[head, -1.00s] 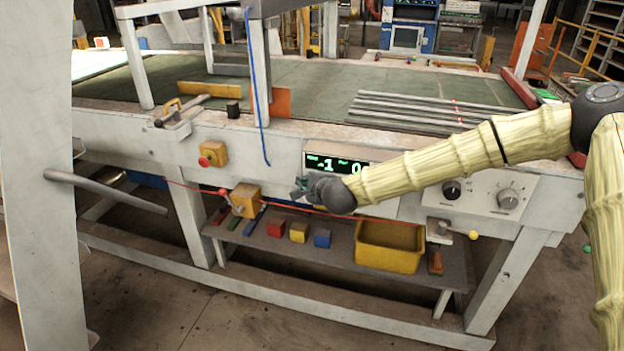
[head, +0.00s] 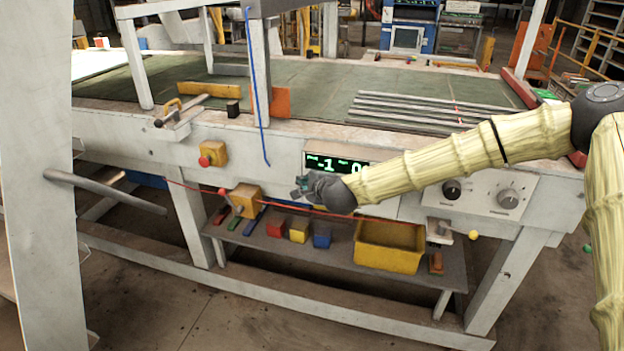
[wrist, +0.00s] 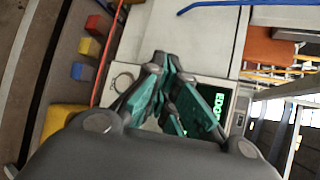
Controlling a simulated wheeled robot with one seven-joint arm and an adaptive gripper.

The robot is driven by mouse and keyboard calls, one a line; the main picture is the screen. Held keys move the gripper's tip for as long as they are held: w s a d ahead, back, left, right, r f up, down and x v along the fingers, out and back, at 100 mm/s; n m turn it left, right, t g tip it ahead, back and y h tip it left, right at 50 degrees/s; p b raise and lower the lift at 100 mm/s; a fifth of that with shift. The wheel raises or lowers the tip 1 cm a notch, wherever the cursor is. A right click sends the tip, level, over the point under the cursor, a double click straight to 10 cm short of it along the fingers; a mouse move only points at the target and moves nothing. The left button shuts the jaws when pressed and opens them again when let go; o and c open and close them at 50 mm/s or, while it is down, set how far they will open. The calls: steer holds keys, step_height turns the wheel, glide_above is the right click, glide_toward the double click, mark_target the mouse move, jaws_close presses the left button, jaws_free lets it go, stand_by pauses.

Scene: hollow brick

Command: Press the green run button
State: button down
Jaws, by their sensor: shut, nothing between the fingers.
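I cannot make out the green run button in either view; my gripper and arm cover part of the machine's front panel. My gripper (head: 299,189) is in front of that panel, just below and left of the display (head: 318,161) with lit green characters. In the wrist view the teal fingers of my gripper (wrist: 161,88) are together with nothing between them, pointing at the pale panel. The display (wrist: 218,104) shows beside them, partly covered. I cannot tell whether the fingers touch the panel.
A red mushroom button on a yellow box (head: 214,152) is left of my gripper. A red cord (head: 385,214) runs along the front. Two dark knobs (head: 508,198) are at right. A yellow bin (head: 388,247) and coloured blocks (head: 298,232) are on the shelf below.

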steer(key=shift+s+a, duration=0.2)
steer(key=shift+s, duration=0.4)
steer(key=shift+s, duration=0.1)
steer(key=shift+s+a+b, duration=0.1)
steer(key=shift+s+a, duration=0.15)
steer(key=shift+s, duration=0.5)
steer(key=shift+s+a+b, duration=0.15)
steer(key=shift+s+a, duration=0.15)
steer(key=shift+s, duration=0.5)
steer(key=shift+s+a+b, duration=0.1)
steer(key=shift+s+a, duration=0.15)
steer(key=shift+s, duration=0.5)
